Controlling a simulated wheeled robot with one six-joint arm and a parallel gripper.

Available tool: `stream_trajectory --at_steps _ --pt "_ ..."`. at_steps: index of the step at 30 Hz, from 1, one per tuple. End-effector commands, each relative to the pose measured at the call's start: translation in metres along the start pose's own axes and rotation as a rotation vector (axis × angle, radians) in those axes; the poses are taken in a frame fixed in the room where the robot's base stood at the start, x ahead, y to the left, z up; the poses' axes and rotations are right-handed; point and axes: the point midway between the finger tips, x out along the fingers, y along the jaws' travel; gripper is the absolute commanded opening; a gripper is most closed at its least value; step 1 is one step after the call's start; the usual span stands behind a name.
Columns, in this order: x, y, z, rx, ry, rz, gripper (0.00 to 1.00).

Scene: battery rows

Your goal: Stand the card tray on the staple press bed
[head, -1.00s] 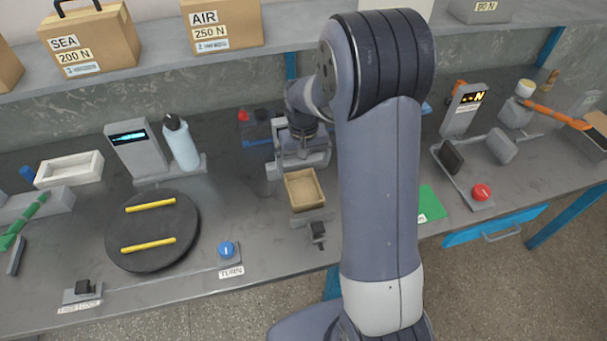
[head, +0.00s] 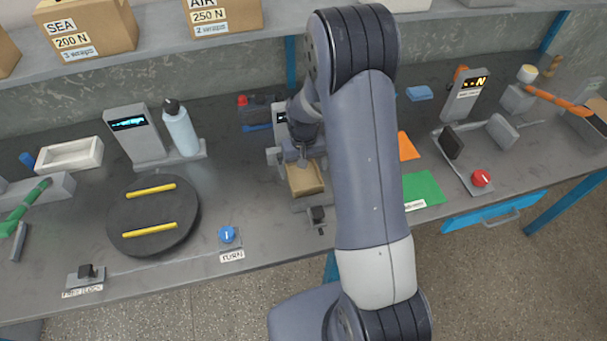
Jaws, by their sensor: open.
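The card tray (head: 306,180), a small open tan box, sits upright on the grey staple press bed (head: 313,205), near the middle of the bench. My gripper (head: 303,160) is at the tray's back edge, just above or beside it. It is open and holds nothing that I can see. The fingertips are small and partly hidden, so I cannot tell whether they touch the tray. My arm covers the area right of the tray.
A black turntable (head: 125,217) with yellow bars and a blue TURN knob (head: 227,235) are to the left. A white tray (head: 95,155) lies farther left. Green (head: 424,189) and orange (head: 408,147) sheets and a red-knobbed fixture (head: 464,180) are to the right.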

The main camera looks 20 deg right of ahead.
Motion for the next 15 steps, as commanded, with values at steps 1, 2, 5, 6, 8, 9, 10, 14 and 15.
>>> stream_trajectory --at_steps 1,2,5,6,8,9,10,14,15 --pt "0.005 -0.001 0.002 0.000 -0.005 0.000 1.00" --pt "0.010 0.000 0.001 0.000 -0.004 0.000 1.00" --pt "0.020 0.000 0.001 0.000 -0.003 0.000 1.00" --pt "0.023 0.000 0.001 0.000 -0.002 0.000 1.00" --pt "0.026 0.000 0.001 0.000 -0.001 0.000 1.00" --pt "0.027 0.000 0.001 0.000 -0.001 0.000 1.00" --pt "0.027 0.000 0.001 0.000 -0.001 0.000 1.00" --pt "0.027 0.000 0.000 0.000 0.000 0.000 1.00" --pt "0.027 0.000 0.000 0.000 0.000 0.000 1.00"
